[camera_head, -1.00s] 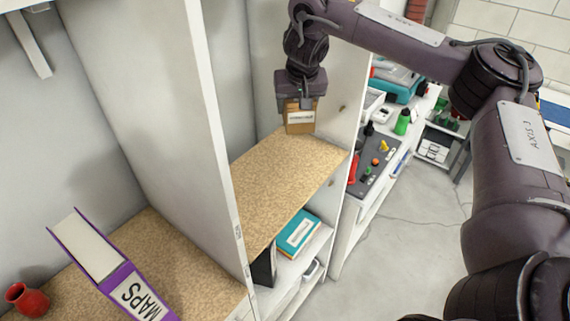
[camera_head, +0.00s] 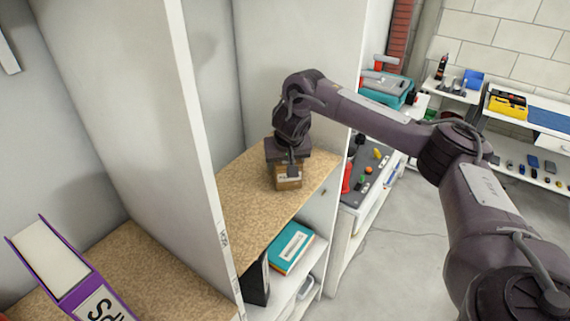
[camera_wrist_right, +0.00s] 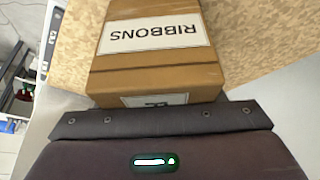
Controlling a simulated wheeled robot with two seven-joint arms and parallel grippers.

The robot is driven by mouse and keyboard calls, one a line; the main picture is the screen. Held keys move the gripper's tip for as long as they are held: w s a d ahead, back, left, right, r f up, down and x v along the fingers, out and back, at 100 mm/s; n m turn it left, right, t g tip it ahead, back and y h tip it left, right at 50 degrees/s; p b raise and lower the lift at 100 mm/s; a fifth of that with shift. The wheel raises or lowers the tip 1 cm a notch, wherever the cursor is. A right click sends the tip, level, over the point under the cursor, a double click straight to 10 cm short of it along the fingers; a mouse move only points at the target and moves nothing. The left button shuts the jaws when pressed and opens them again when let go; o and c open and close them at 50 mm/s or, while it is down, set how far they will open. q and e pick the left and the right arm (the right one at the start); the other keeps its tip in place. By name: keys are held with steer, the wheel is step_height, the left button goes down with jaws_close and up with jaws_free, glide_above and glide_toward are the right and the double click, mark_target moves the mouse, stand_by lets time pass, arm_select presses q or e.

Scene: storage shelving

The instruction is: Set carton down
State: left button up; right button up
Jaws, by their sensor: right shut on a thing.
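The carton (camera_head: 288,183) is a small brown box at the upper part of the cork-covered shelf board (camera_head: 262,200). In the right wrist view the carton (camera_wrist_right: 155,75) shows a white label reading RIBBONS, upside down. My right gripper (camera_head: 290,170) is above the carton and shut on it. The carton is at or just above the cork surface; I cannot tell whether its underside touches. The gripper hides its top in the head view. My left gripper is not in view.
A white divider (camera_head: 185,130) stands left of the board, with a purple MAPS binder (camera_head: 60,265) beyond it. The right panel (camera_head: 345,90) is close to my arm. The board's front part is clear.

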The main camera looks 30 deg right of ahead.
steer(key=shift+f, duration=0.15)
steer(key=o, duration=1)
steer(key=shift+s+a+r, duration=0.1)
steer(key=shift+r, duration=0.4)
steer(key=p+v, duration=0.5)
steer(key=v, duration=0.6)
steer(key=shift+s+r, duration=0.1)
